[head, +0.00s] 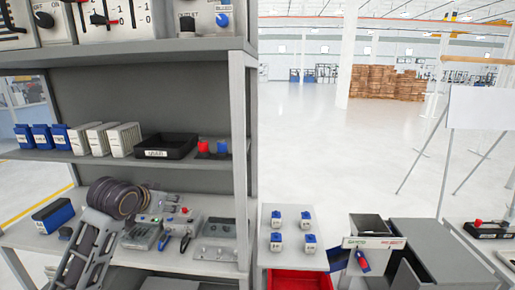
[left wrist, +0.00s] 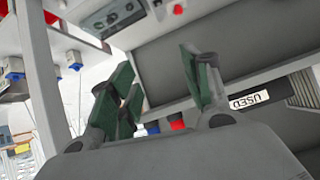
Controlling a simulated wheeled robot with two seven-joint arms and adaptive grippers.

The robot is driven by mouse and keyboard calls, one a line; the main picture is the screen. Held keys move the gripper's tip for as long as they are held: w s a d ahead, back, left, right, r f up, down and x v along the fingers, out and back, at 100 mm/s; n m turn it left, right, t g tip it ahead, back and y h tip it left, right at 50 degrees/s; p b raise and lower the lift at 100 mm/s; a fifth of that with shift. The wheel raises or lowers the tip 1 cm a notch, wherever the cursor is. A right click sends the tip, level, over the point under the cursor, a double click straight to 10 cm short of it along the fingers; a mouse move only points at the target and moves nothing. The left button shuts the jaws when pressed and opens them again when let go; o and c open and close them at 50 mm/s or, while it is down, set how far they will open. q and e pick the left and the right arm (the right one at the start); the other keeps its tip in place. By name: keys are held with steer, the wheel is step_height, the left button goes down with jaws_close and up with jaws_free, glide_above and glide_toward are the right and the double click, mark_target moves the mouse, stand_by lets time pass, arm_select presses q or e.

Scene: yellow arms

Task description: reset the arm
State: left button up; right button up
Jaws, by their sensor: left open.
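My left arm (head: 92,235) rises from the bottom left of the head view, bent at a dark round joint in front of the lower shelf level. My left gripper (left wrist: 162,85) shows clearly in the left wrist view. Its green-padded fingers are spread apart and nothing is held between them. Behind the fingers, that view shows shelf edges and the black tray (left wrist: 292,96) with an upside-down label. My right arm and right gripper are not in view.
The grey shelf rack (head: 243,140) fills the left, holding blue boxes (head: 42,136), a black tray (head: 166,146) and knobs. Small tools lie on its lower level. A side table (head: 290,262) has several blue-white items, above a red bin (head: 300,280). Open floor (head: 330,150) lies beyond.

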arm_select(q)
steer(key=s+d+f+g, duration=0.2)
steer(key=s+d+f, duration=0.1)
steer(key=s+f, duration=0.75)
steer(key=s+d+f+g, duration=0.25)
steer(key=s+f, duration=0.45)
steer(key=f, duration=0.7)
steer(key=s+f+g, duration=0.3)
steer(key=s+f, duration=0.3)
steer(key=s, duration=0.7)
step_height(320, 180, down, 33)
steer(key=s, duration=0.3)
steer(key=s+a+f+g, duration=0.1)
steer(key=s+a+f, duration=0.1)
steer(key=s+f, duration=0.8)
steer(key=s+a+f+g+y, duration=0.1)
steer(key=s+a+f, duration=0.1)
steer(key=s+f, duration=0.8)
steer(key=shift+s, duration=0.9)
